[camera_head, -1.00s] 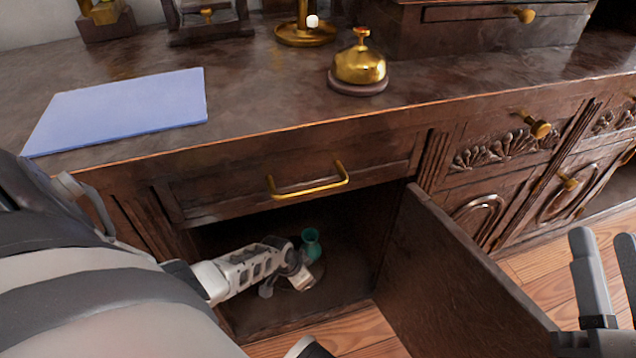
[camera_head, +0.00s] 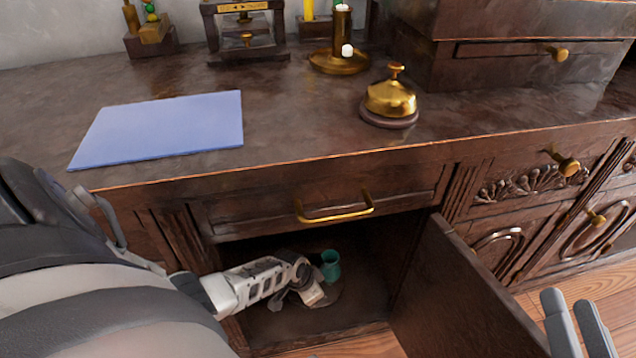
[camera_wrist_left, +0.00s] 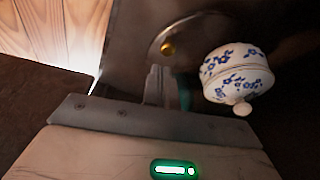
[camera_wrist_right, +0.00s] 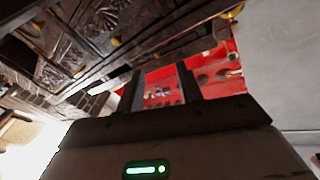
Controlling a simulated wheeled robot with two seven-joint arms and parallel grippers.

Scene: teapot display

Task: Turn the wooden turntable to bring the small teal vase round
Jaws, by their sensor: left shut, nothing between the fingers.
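The small teal vase (camera_head: 331,265) stands upright inside the open cabinet, just behind and to the right of my left gripper. The turntable (camera_head: 328,297) shows as a dark round disc on the cabinet floor, partly hidden by the gripper. My left gripper (camera_head: 314,297) reaches into the cabinet, low over the disc; I cannot tell whether it touches it. In the left wrist view its fingers (camera_wrist_left: 158,84) are together and empty, with a white and blue flowered lidded pot (camera_wrist_left: 236,73) to their right. My right gripper (camera_head: 578,322) is open and empty outside the cabinet.
The cabinet door (camera_head: 458,298) stands open on the right. A drawer with a brass handle (camera_head: 337,212) is above the opening. On top are a blue sheet (camera_head: 160,128), a brass bell (camera_head: 390,100) and a candle holder (camera_head: 340,62).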

